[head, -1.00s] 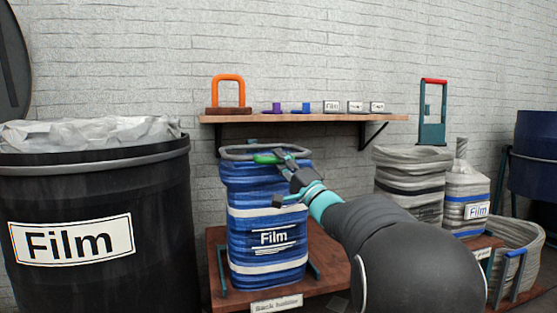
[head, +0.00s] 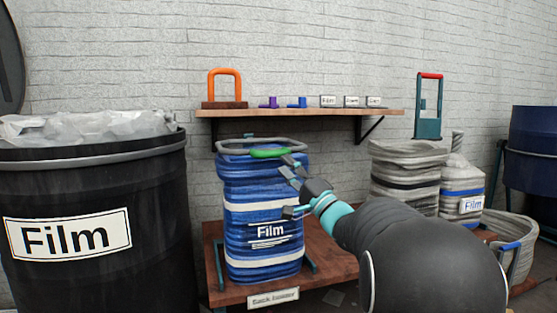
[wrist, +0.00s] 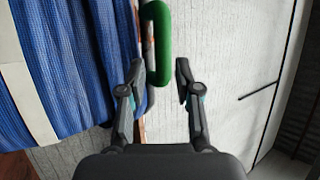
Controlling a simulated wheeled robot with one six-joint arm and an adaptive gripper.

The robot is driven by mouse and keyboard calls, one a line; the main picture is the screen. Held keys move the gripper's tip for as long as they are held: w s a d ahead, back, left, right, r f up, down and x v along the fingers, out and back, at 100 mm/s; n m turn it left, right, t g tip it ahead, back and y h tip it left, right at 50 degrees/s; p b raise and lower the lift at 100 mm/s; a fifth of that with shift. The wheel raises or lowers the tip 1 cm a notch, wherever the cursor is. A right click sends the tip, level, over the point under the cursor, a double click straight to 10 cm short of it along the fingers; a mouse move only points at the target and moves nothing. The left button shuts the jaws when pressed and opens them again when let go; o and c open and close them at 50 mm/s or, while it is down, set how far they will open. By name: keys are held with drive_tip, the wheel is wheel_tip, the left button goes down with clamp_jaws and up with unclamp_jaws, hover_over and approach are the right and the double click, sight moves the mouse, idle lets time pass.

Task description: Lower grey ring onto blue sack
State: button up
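The blue sack (head: 262,205), with white bands and a "Film" label, stands upright on a low wooden platform. The grey ring (head: 232,142) lies around the sack's top rim, roughly level; its far side is partly hidden. Its green grip (head: 270,153) faces my side. My gripper (head: 287,186) is open and empty, just below and to the right of the green grip. In the wrist view the green grip (wrist: 162,45) appears ahead between the spread fingertips (wrist: 160,68), with gaps on both sides. The blue sack (wrist: 70,60) fills the left of that view.
A big black "Film" bin (head: 95,190) stands at left. A wall shelf (head: 300,112) behind carries an orange shackle-shaped object (head: 225,88) and small blocks. Grey sacks (head: 408,175) and a basket (head: 512,250) stand at right. The wooden platform (head: 325,255) is partly bare right of the sack.

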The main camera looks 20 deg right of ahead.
drive_tip(key=v, duration=0.6)
drive_tip(key=shift+s+f, duration=0.2)
drive_tip(key=shift+s, duration=0.1)
drive_tip(key=shift+d, duration=0.1)
